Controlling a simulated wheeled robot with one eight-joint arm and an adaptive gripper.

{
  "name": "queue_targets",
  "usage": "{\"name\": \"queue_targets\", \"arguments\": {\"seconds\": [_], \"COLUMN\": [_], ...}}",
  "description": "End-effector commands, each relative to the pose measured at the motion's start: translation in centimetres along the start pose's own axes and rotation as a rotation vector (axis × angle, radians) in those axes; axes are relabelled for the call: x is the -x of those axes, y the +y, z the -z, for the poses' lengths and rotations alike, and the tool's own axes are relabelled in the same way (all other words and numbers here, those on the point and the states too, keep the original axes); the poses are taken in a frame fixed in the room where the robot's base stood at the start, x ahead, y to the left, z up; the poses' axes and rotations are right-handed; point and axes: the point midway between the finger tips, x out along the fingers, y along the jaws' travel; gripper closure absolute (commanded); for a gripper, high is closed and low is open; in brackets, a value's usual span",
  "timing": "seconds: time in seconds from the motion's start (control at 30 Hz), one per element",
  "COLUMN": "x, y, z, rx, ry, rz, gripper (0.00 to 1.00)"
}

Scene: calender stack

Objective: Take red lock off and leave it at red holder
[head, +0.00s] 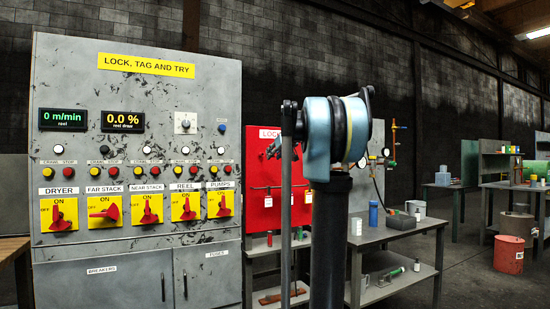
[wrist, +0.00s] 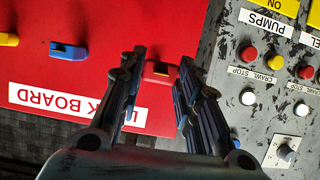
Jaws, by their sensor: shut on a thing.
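The red lock (wrist: 160,72) shows in the wrist view between the tips of my gripper (wrist: 161,66). My gripper is shut on it, in front of the red lock board (wrist: 60,85). I cannot tell whether the lock touches the board. In the head view the lock board (head: 257,215) stands right of the grey panel, partly hidden behind my arm. The red lock and the fingertips cannot be made out clearly there. I cannot pick out a separate red holder.
A blue lock (wrist: 68,50) and a yellow lock (wrist: 8,39) are on the board. The control panel (head: 140,255) with buttons and red-handled switches stands to the left in the head view. A workbench (head: 400,236) with bottles and boxes is at the right.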

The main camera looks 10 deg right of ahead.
Motion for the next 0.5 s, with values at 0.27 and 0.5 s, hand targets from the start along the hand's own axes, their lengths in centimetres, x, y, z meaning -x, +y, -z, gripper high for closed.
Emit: {"name": "queue_targets", "arguments": {"seconds": [0.27,0.5], "x": [-0.3,-1.8], "y": [0.0,0.3], "z": [0.1,0.8], "rx": [0.000,-0.001], "ry": [0.001,0.001], "rz": [0.000,-0.002], "gripper": [0.99,0.99]}}
